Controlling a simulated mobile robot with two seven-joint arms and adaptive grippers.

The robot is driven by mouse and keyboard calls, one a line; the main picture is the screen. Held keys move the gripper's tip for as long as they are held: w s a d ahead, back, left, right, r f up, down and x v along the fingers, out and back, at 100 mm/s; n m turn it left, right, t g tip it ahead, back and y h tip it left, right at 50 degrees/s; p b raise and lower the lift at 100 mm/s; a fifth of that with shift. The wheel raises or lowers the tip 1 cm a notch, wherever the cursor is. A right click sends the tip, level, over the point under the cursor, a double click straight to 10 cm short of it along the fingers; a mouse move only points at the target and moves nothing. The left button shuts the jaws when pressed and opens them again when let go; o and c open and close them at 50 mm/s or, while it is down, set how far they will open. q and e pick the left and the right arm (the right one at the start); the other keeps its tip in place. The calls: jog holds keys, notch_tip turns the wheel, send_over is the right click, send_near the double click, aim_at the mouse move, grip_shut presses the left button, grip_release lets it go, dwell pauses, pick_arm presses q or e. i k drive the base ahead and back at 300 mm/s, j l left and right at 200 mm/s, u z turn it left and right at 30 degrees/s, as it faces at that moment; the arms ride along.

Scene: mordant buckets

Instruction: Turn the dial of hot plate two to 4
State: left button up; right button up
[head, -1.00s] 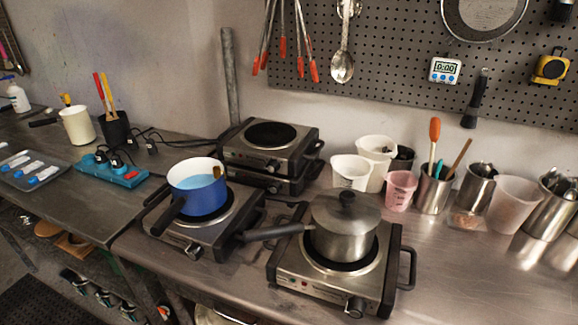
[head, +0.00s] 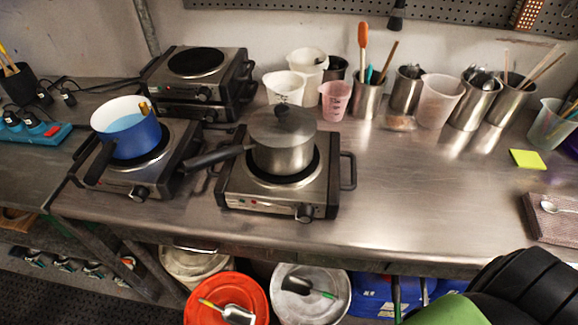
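Two hot plates stand near the front of the steel counter. The left hot plate (head: 115,180) bears a blue pot (head: 135,138) with a white inside and blue liquid. Its dial (head: 139,193) is on the front. The right hot plate (head: 240,185) bears a lidded steel saucepan (head: 283,150), its handle pointing left. Its dial (head: 305,213) is at the right of its front face. Two more hot plates are stacked behind; the upper one (head: 197,66) is empty. I cannot read numbers on the plates or dial settings. Neither gripper is in view.
White beakers (head: 284,88), a pink beaker (head: 335,100) and steel tool pots (head: 367,100) line the wall. The counter (head: 410,185) is clear right of the saucepan. An orange bucket (head: 205,300) and a white bucket (head: 310,310) stand below its front edge.

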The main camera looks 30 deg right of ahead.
aim_at(305, 213)
jog(key=z, duration=0.95)
